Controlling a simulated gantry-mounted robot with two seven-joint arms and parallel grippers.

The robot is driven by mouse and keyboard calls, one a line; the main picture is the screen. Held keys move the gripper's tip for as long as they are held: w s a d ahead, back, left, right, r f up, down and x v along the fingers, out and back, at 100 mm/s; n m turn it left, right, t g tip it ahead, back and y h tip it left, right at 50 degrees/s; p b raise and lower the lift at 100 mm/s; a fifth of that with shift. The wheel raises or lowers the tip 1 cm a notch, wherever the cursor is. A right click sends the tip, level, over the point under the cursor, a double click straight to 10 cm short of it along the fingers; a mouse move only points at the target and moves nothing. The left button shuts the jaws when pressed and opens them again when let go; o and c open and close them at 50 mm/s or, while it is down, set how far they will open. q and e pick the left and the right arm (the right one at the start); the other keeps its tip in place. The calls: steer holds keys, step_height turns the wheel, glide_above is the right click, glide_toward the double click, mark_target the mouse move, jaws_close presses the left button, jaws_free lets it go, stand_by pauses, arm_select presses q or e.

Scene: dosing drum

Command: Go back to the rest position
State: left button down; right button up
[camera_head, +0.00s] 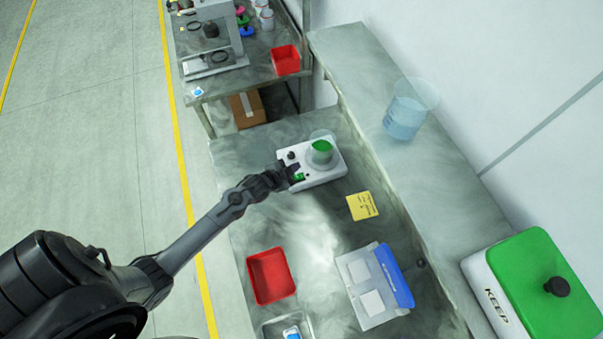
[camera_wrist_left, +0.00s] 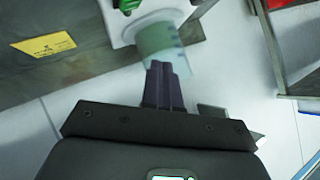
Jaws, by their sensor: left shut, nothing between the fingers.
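My left gripper (camera_head: 291,172) reaches in over the left side of a white device (camera_head: 322,176) on the workbench. Its fingers are shut with nothing between them, and they also show in the left wrist view (camera_wrist_left: 164,70). A clear container with green content (camera_head: 321,150) stands on the device. In the wrist view the clear container (camera_wrist_left: 160,42) lies just past the fingertips; whether they touch it I cannot tell. A green part (camera_head: 298,177) shows beside the gripper, and a green part also shows in the wrist view (camera_wrist_left: 128,5). My right gripper is not in view.
A yellow note (camera_head: 362,206), a red tray (camera_head: 271,275) and a white-and-blue box (camera_head: 374,285) lie on the bench. A beaker of bluish liquid (camera_head: 405,115) and a green-lidded bin (camera_head: 545,285) stand along the wall side. Open floor lies left of the bench.

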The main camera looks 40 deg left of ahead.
arm_select(q)
steer(key=shift+f, duration=0.1)
steer(key=s+d+g+p, duration=0.1)
steer(key=s+d, duration=0.5)
steer(key=s, duration=0.2)
steer(key=s+d+r+n+g, duration=0.2)
steer(key=s+r+g, duration=0.1)
steer(key=s+r, duration=0.4)
steer(key=s+d+r+n+g+p, duration=0.1)
steer(key=s+d+r+n+g, duration=0.2)
steer(key=s+r, duration=0.5)
steer(key=shift+s+d+r+g, duration=0.2)
steer(key=shift+r+g, duration=0.2)
steer(key=shift+r, duration=0.6)
